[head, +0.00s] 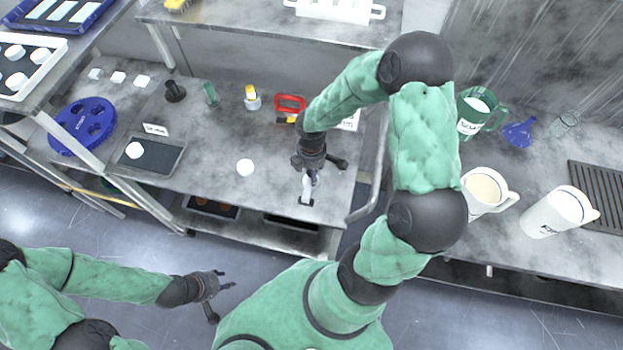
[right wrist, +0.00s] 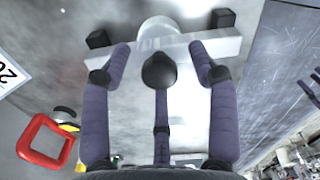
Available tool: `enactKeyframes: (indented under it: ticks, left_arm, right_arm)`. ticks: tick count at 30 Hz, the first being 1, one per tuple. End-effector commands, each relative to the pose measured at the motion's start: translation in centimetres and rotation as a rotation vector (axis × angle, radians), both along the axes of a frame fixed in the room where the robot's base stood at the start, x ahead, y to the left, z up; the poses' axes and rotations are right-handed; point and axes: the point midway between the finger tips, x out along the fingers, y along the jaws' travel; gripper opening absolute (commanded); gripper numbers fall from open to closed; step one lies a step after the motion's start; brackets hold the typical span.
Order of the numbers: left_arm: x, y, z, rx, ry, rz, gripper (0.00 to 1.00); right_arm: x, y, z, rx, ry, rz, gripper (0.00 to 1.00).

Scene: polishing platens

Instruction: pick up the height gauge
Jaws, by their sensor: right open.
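The height gauge (head: 306,188) is a pale metal piece with a dark foot, near the front right edge of the grey bench, mostly below my right gripper (head: 315,169). In the right wrist view, the height gauge (right wrist: 225,45) looks like a silver bar with a round pale part and a black block near each end. My right gripper (right wrist: 160,58) is open, its fingers spread over the bar; whether they touch it I cannot tell. My left gripper (head: 219,296) is open and empty, out over the floor in front of the bench.
A red-framed tool (head: 290,103) lies behind the gauge; it also shows in the right wrist view (right wrist: 45,141). A white puck (head: 245,167) and a dark tray (head: 165,155) are to the left. A metal rail (head: 374,175) stands right of the gauge. Mugs and jugs fill the right bench.

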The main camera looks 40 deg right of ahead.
Motion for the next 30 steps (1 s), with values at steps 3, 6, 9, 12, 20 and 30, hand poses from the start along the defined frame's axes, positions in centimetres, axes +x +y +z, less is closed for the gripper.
enactKeyframes:
  ticks: [3, 6, 9, 12, 20, 30]
  left_arm:
    - [0.0, 0.0, -0.4, 0.0, 0.0, 0.0, 0.4]
    - [0.0, 0.0, -0.3, 0.0, 0.0, 0.0, 0.4]
    - [0.0, 0.0, -0.3, 0.0, 0.0, 0.0, 0.4]
    - [0.0, 0.0, -0.3, 0.0, 0.0, 0.0, 0.4]
    - [0.0, 0.0, -0.3, 0.0, 0.0, 0.0, 0.4]
    - [0.0, 0.0, 0.1, 0.0, 0.0, 0.0, 0.4]
  right_arm:
    - [0.1, 0.0, -0.9, 0.0, -0.002, -0.002, 0.6]
    - [0.1, 0.0, -0.9, -0.001, -0.003, -0.002, 0.6]
    - [0.1, 0.0, -0.9, 0.0, -0.002, -0.002, 0.57]
    - [0.1, 0.0, -0.8, 0.0, -0.002, -0.001, 0.29]
    - [0.1, 0.0, -0.8, -0.001, -0.003, -0.001, 0.0]
    - [0.1, -0.1, 0.1, -0.001, -0.004, 0.0, 0.0]
